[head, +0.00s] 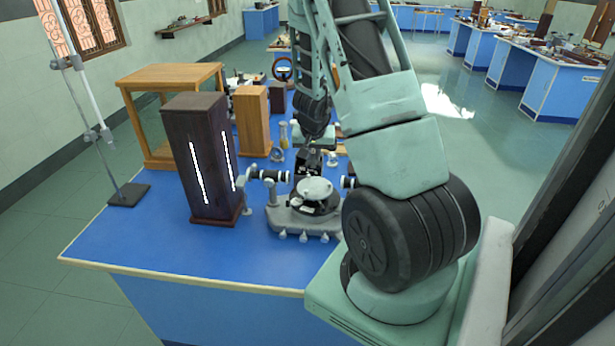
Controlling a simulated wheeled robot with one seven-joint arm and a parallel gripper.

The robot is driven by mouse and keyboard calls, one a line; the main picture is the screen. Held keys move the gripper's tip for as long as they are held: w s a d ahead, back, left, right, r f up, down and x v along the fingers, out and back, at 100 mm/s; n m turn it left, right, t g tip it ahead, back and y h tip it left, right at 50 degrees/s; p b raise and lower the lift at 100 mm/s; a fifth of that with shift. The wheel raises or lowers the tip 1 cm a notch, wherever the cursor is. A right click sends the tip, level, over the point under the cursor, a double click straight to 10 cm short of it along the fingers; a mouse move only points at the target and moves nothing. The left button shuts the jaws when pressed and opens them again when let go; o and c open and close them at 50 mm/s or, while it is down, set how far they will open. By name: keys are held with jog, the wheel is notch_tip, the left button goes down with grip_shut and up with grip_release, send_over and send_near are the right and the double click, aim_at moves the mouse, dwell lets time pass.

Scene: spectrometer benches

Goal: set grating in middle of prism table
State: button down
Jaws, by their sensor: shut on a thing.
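The spectrometer (290,216) stands on the blue bench, with a pale round prism table (316,187) at its middle. My gripper (304,176) is low over the back left side of the prism table, pointing down. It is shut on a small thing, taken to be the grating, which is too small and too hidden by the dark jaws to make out. I cannot tell whether it touches the table top.
A tall dark lamp box (200,150) with bright slits stands left of the spectrometer. A wooden box (251,120), a small flask (284,135) and other apparatus stand behind. The blue bench top (150,232) is clear at front left. My arm hides the right side.

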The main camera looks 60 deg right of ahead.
jog(key=shift+d+r, duration=0.55)
jog(key=shift+m, duration=0.3)
notch_tip(320, 180, down, 5)
jog(key=shift+d+f+b, duration=0.1)
jog(key=shift+d+b, duration=0.05)
jog(key=shift+b, duration=0.95)
jog(key=shift+f+b, duration=0.75)
jog(key=shift+f, duration=1.5)
jog(key=shift+f, duration=0.15)
jog(key=c, duration=1.5)
grip_release()
jog(key=shift+o, duration=0.2)
